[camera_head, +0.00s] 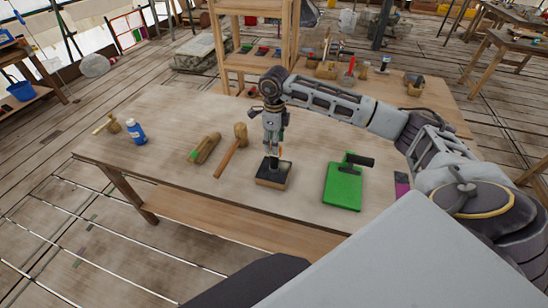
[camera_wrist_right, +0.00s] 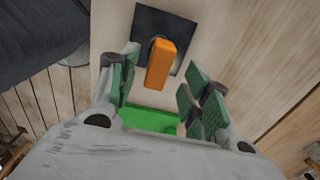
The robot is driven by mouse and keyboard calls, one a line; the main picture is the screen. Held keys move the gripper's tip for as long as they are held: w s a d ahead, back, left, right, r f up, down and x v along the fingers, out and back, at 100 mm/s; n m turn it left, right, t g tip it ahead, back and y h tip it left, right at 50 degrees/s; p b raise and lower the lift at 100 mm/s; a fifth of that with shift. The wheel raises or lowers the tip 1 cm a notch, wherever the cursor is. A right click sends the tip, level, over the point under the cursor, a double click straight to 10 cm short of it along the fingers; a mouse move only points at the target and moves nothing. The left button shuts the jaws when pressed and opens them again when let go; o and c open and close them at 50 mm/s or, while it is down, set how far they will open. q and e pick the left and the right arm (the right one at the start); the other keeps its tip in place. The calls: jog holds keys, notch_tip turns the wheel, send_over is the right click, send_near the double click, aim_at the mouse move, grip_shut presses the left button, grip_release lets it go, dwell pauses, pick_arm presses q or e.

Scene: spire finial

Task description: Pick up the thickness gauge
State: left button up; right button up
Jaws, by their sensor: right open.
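An orange upright piece (camera_wrist_right: 160,64), which looks like the thickness gauge, stands at a black square pad (camera_wrist_right: 148,22) in the right wrist view. In the head view only a sliver of orange (camera_head: 281,152) shows beside my fingers, above a small dark-topped box (camera_head: 274,180). My right gripper (camera_head: 272,151) points down over that box. In the right wrist view its green-padded fingers (camera_wrist_right: 158,86) are open, with the orange piece between them and a gap on both sides. The piece's lower part is hard to make out. My left gripper is not in view.
On the wooden table (camera_head: 180,115), a mallet (camera_head: 234,145) and a brush-like block (camera_head: 204,148) lie left of the box. A blue bottle (camera_head: 136,132) stands farther left. A green board (camera_head: 343,188) with a dark-handled tool (camera_head: 358,159) lies right.

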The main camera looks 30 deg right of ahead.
aim_at(273, 158)
jog(key=shift+f+p, duration=0.35)
jog(key=shift+f, duration=1.3)
grip_shut()
